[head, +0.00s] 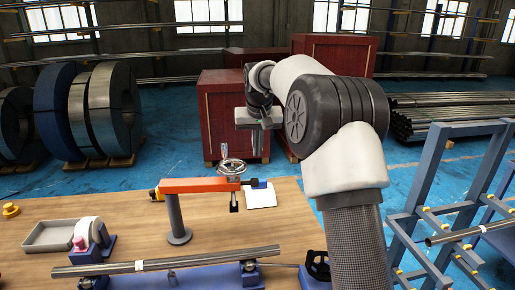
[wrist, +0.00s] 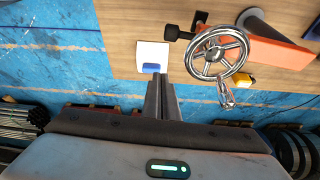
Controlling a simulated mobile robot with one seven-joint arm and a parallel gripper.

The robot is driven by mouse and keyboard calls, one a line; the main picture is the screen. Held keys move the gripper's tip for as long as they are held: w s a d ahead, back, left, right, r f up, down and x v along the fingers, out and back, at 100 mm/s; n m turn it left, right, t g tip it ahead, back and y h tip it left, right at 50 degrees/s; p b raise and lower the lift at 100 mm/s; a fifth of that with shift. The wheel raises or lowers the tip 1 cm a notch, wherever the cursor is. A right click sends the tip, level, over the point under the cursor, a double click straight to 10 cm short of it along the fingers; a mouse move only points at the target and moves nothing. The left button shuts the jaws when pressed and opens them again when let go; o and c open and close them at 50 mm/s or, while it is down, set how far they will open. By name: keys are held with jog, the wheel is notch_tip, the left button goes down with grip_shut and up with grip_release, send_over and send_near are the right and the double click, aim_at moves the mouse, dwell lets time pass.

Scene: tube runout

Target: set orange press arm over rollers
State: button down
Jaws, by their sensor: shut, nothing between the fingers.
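The orange press arm (head: 195,186) sits on a grey post (head: 176,218) on the wooden table and points right, behind the tube (head: 165,263) rather than above it. A silver handwheel (head: 231,167) and a dark spindle are at its right end. The wheel (wrist: 220,52) and arm (wrist: 280,53) also show in the wrist view. The tube lies on blue roller supports (head: 250,275) along the front; the rollers are mostly hidden. My gripper (head: 257,150) is shut and empty, above and beyond the table's far edge, apart from the wheel. Its fingers (wrist: 163,92) show in the wrist view.
A white pad with a blue block (head: 262,198) lies right of the wheel. A blue rack (head: 420,215) stands right. Red crates (head: 218,110) stand behind.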

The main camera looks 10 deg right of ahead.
notch_tip(320, 180, down, 7)
jog(key=s+b, duration=0.1)
jog(key=shift+s+f, duration=0.15)
jog(key=shift+s, duration=0.15)
jog(key=shift+a, duration=0.1)
